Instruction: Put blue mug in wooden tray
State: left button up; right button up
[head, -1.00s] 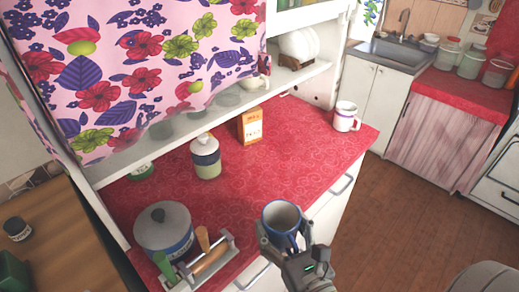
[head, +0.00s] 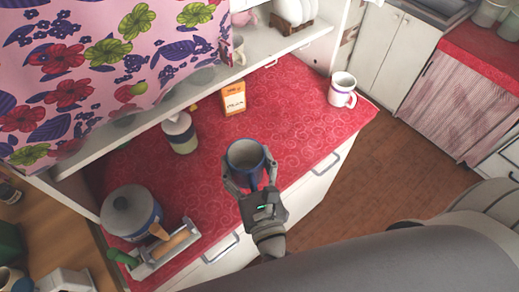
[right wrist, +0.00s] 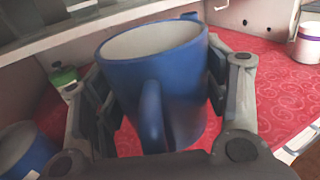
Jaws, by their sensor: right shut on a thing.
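The blue mug (head: 246,163), with a pale inside, is between the fingers of my right gripper (head: 248,184). The gripper is shut on it, over the front part of the red counter. In the right wrist view the mug (right wrist: 155,85) fills the middle, with its handle facing the camera and a finger on each side. Its mouth is up and slightly tilted. I cannot tell whether its base touches the counter. I cannot make out a clearly wooden tray in these frames. My left gripper is not in view.
On the red counter (head: 285,110) stand an orange box (head: 233,98), a white mug (head: 342,90), a lidded jar (head: 181,133) and a lidded pot (head: 131,211). A pale holder (head: 160,255) with wooden- and green-handled items is at the front left. The counter's right part is mostly clear.

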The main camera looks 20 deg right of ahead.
aim_at(251, 155)
jog(key=w, duration=0.1)
jog(key=w+d+f, duration=0.2)
jog(key=w, duration=0.1)
jog(key=shift+b, duration=0.35)
jog(key=w+d+f+b, duration=0.2)
jog(key=w+f, duration=0.1)
jog(key=w+f+b, duration=0.1)
jog(key=f+b, duration=0.1)
jog(key=shift+w+d+f, duration=0.15)
jog(key=shift+d+f, duration=0.05)
jog(key=shift+d, duration=0.2)
jog(key=shift+w+f, duration=0.15)
jog(key=shift+w, duration=0.05)
jog(key=shift+w+d+f+b, duration=0.15)
jog(key=shift+f+b, duration=0.15)
jog(key=shift+b, duration=0.1)
notch_tip(251, 155, down, 3)
jog(key=b, duration=0.3)
jog(key=shift+w+d, duration=0.1)
jog(key=shift+w, duration=0.05)
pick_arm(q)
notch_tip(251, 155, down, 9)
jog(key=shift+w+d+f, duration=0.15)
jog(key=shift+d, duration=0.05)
pick_arm(e)
jog(key=shift+f, duration=0.1)
